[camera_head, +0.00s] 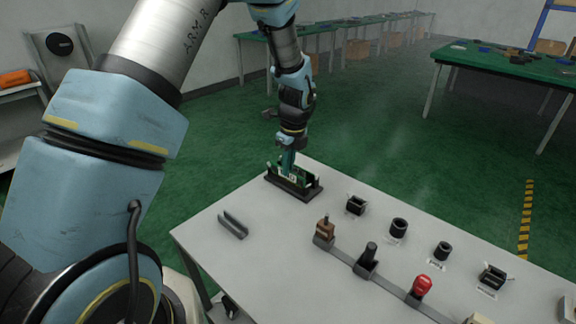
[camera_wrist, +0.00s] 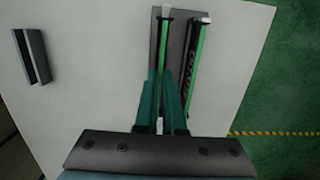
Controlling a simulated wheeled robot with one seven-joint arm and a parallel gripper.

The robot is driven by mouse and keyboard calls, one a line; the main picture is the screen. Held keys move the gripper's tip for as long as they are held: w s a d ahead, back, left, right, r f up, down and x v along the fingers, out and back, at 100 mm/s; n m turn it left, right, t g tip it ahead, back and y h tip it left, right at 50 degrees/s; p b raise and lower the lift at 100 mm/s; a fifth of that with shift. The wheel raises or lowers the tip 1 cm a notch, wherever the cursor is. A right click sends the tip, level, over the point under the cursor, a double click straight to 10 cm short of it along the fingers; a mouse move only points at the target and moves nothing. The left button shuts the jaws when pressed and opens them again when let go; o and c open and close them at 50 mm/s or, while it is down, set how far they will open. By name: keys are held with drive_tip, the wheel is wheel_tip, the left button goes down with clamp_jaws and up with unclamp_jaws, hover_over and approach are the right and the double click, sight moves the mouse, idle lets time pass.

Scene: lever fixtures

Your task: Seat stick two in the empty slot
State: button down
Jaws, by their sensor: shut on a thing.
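A dark slot base (camera_head: 312,191) stands at the table's back left corner, with green circuit-board sticks upright over it. In the wrist view the base (camera_wrist: 181,32) lies under two thin green edges. The left green stick (camera_wrist: 163,50) is between the teal fingertips of my gripper (camera_wrist: 160,92), which is shut on it. The other green stick (camera_wrist: 196,62) stands to its right beside a black slot, apart from my fingers. In the head view my gripper (camera_head: 289,160) comes down from above. The held stick's lower edge is hidden, so its depth in the slot cannot be told.
A grey channel-shaped holder (camera_head: 233,225) lies on the table to the left, also in the wrist view (camera_wrist: 32,56). A lever fixture row (camera_head: 366,260) and several black sockets (camera_head: 398,228) stand to the right. The table (camera_head: 270,265) in front is clear.

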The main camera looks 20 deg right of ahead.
sight(291, 172)
drive_tip(key=shift+f, duration=0.55)
drive_tip(key=c, duration=0.9)
unclamp_jaws()
drive_tip(key=shift+c, duration=0.2)
drive_tip(key=shift+r, duration=0.1)
wheel_tip(291, 172, up, 11)
drive_tip(key=s+b, duration=0.1)
drive_tip(key=b, duration=0.2)
drive_tip(key=shift+d, duration=0.3)
drive_tip(key=shift+s+f, duration=0.1)
drive_tip(key=shift+f, duration=0.1)
drive_tip(key=s+a+n, duration=0.3)
drive_tip(key=a+n, duration=0.7)
drive_tip(key=s+a+n, duration=0.3)
drive_tip(key=a+n, duration=0.6)
drive_tip(key=a, duration=0.2)
drive_tip(key=s+a+n, duration=0.3)
drive_tip(key=a+n, duration=0.7)
drive_tip(key=a, duration=0.1)
drive_tip(key=shift+s+r+n+h, duration=0.2)
drive_tip(key=shift+n+h, duration=0.1)
drive_tip(key=shift+h, duration=0.1)
